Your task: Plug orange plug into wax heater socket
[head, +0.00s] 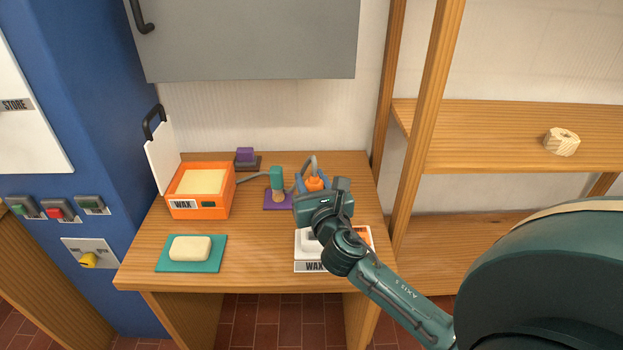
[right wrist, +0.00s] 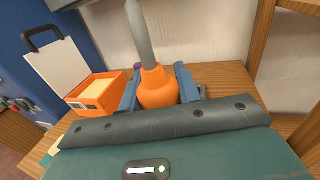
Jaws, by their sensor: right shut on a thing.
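The orange plug (head: 315,184) is between the blue fingers of my right gripper (head: 312,185), which is shut on it above the back right of the table. In the right wrist view the plug (right wrist: 158,88) points its grey cable (right wrist: 140,32) upward. An orange heater box labelled WAX (head: 185,207), filled with pale wax, stands at the table's left with its white lid (head: 162,155) open. A white box labelled WAX (head: 312,267) with an orange part stands at the front right, partly hidden by my arm. I cannot tell where the socket is. My left gripper is not in view.
A green-topped stamp-like object stands on a purple mat (head: 270,204) mid-table. A purple block (head: 245,154) is at the back. A soap-like bar (head: 190,248) lies on a teal mat (head: 215,263) at front left. Wooden shelves (head: 500,130) stand at right.

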